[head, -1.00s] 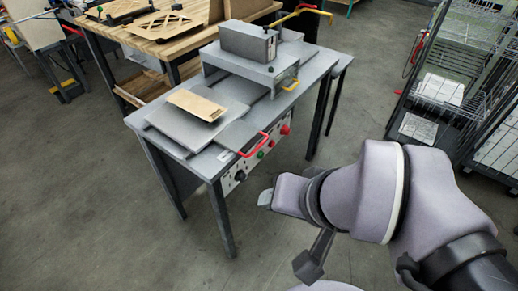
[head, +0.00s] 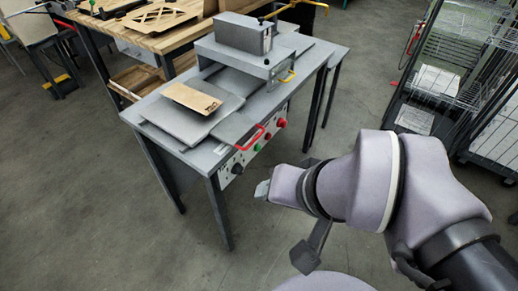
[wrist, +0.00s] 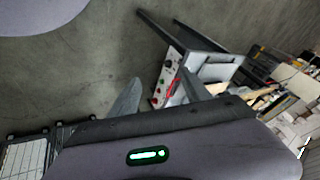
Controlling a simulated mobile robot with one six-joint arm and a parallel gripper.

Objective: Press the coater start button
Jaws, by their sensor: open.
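The coater is a grey metal bench machine (head: 168,122) with a box-shaped head (head: 245,34) at its far end. Its front control panel (head: 247,160) carries a green button (head: 257,147), a small red button (head: 267,136), a larger red button (head: 281,123) and a black knob (head: 237,168). Button labels are too small to read. My gripper (head: 262,190) is in front of and below the panel in the head view, apart from it. In the wrist view my gripper (wrist: 160,76) is open and empty, with the panel (wrist: 168,76) beyond, between its fingers.
A brown flat piece (head: 191,97) lies on the coater's plate, and a red handle (head: 250,139) juts out above the panel. A wooden workbench (head: 150,38) stands behind. A wire cage trolley (head: 450,85) is at right.

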